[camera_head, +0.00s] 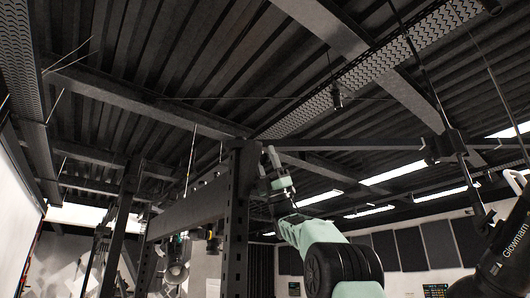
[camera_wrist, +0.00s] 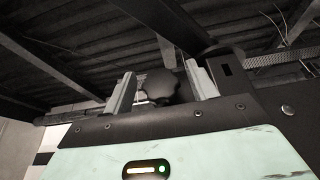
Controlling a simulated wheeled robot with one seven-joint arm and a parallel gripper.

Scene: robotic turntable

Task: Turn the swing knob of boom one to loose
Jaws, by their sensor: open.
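My gripper (camera_wrist: 162,88) shows in the wrist view with its two pale grey fingers apart. A dark, lobed knob (camera_wrist: 160,84) appears between the fingers, with a gap visible on each side. A dark bar or post (camera_wrist: 170,52) rises behind the knob. I cannot read a loose or tight marking on it. In the head view my mint-green arm reaches up, and my gripper (camera_head: 271,158) is high beside a dark perforated post (camera_head: 236,220). The knob cannot be made out in the head view.
A dark horizontal beam (camera_head: 190,208) runs left from the post. Stands and hanging equipment (camera_head: 175,272) are at the lower left. A black cylinder with lettering (camera_head: 505,255) and thin rods (camera_head: 430,80) are at the right. Metal ceiling beams (camera_head: 150,100) cross overhead.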

